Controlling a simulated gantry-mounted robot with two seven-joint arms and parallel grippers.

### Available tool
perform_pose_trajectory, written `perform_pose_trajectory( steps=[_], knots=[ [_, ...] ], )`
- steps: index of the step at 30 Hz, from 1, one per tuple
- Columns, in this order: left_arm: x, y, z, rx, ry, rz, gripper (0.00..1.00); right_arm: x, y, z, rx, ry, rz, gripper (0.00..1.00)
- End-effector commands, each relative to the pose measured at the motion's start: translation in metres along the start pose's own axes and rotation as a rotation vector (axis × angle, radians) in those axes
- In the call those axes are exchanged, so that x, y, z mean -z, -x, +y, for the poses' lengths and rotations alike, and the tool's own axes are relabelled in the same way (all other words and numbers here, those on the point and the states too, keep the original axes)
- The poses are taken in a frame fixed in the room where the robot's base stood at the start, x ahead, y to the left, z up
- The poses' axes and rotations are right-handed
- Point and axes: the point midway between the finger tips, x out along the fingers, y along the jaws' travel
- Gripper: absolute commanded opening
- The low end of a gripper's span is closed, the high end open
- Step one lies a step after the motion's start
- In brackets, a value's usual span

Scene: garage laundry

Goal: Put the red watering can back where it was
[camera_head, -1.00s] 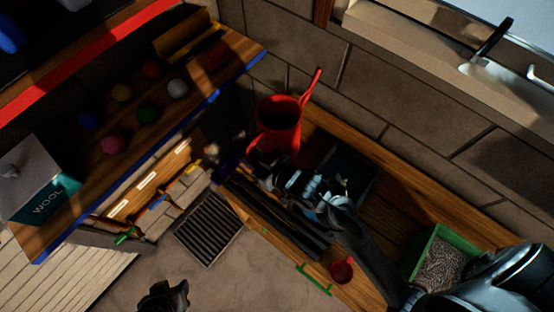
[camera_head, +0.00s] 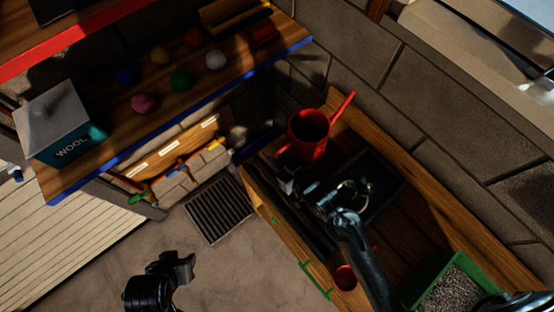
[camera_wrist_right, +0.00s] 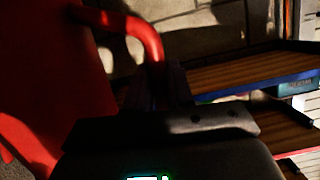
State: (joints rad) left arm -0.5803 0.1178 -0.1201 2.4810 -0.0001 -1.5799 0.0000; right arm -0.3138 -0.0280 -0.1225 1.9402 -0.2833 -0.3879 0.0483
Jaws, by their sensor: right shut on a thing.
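The red watering can (camera_head: 308,134) is at the far end of the wooden bench in the head view, upright, its spout pointing up and right. I cannot tell whether its base touches the bench. In the right wrist view the can's red body (camera_wrist_right: 50,80) fills the left side, and its curved handle runs down to my fingers. My right gripper (camera_head: 284,176) is shut on that handle, on the near side of the can. My left gripper (camera_head: 180,264) is over the floor at the bottom, apart from everything; its finger gap is unclear.
A dark tray (camera_head: 385,200) lies on the bench beside the can. A green box of grey granules (camera_head: 415,292) and a small red cup (camera_head: 345,277) are nearer. A blue-edged shelf (camera_head: 190,107) with several coloured balls and a wool box (camera_head: 62,128) stands left. A floor grate (camera_head: 212,212) lies below.

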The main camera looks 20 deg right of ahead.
Motion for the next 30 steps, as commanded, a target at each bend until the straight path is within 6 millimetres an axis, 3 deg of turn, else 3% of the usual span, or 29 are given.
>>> perform_pose_trajectory(
  steps=[14, 15, 19, 30],
  knots=[
    [-0.0010, -0.0018, -0.0021, 0.007, -0.008, -0.001, 0.43, -0.0091, -0.0033, 0.0010, 0.000, 0.001, 0.003, 0.00],
    [-0.0009, -0.0017, -0.0020, 0.006, -0.007, -0.001, 0.43, -0.0094, -0.0031, 0.0009, 0.000, 0.000, 0.001, 0.28],
    [-0.0007, -0.0017, -0.0014, 0.004, -0.005, -0.001, 0.43, -0.0094, -0.0031, 0.0009, 0.000, 0.000, 0.001, 0.47],
    [0.0001, -0.0010, 0.0011, -0.004, 0.005, 0.000, 0.43, -0.0067, -0.0009, 0.0007, -0.001, 0.000, 0.000, 0.47]
  ],
)
